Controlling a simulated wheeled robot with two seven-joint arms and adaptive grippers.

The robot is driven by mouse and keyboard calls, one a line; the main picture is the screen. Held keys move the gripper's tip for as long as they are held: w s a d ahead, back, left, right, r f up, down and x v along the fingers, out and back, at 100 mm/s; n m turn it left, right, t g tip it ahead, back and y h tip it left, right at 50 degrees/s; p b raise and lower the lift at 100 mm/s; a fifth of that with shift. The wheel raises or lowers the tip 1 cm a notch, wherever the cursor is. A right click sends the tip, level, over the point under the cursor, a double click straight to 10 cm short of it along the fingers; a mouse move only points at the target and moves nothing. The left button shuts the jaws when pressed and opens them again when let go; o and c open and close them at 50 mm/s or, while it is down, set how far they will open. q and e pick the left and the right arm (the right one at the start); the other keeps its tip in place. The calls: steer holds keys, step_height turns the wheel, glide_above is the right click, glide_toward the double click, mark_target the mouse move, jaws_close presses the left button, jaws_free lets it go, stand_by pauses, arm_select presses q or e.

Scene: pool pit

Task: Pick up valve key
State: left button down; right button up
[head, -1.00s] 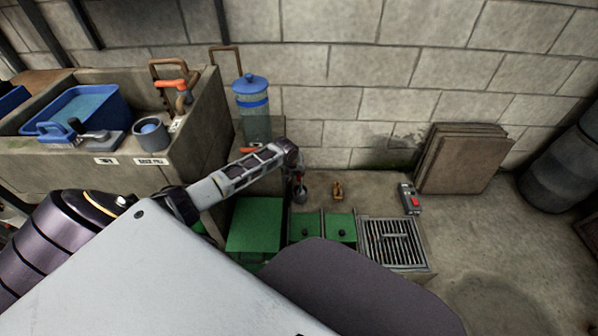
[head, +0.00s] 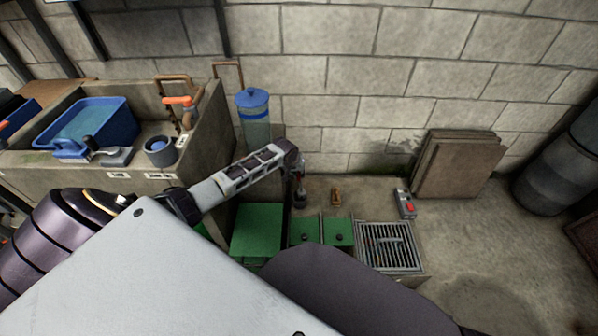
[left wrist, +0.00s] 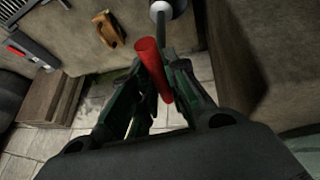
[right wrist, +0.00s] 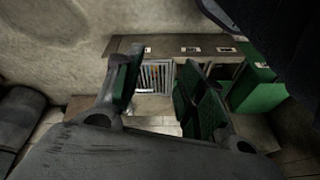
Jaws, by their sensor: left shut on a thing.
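My left gripper (head: 299,172) hangs low in front of the wall, above the far edge of the green boxes. In the left wrist view its two fingers (left wrist: 155,85) close around a red rod-like handle (left wrist: 153,62), which stands tilted between them. This looks like the handle of the valve key, but I cannot make out its full shape. A dark round pot or base (head: 300,200) is just below the gripper; a grey cylinder with a pale end (left wrist: 163,9) shows beyond the handle. My right gripper (right wrist: 162,75) is open and empty.
Green boxes (head: 257,230) and a metal grating (head: 388,246) lie in front. A small brown object (head: 336,196) and a grey box with a red button (head: 405,204) sit near the wall. A concrete sink (head: 75,180) stands left; leaning boards (head: 457,165) stand right.

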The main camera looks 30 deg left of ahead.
arm_select(q)
steer(key=shift+r+p, duration=0.9)
steer(key=shift+r, duration=0.2)
arm_select(e)
steer(key=f, duration=0.3)
steer(key=shift+d+f+g, duration=0.2)
steer(key=shift+d+g, duration=0.1)
steer(key=shift+s+f, duration=0.1)
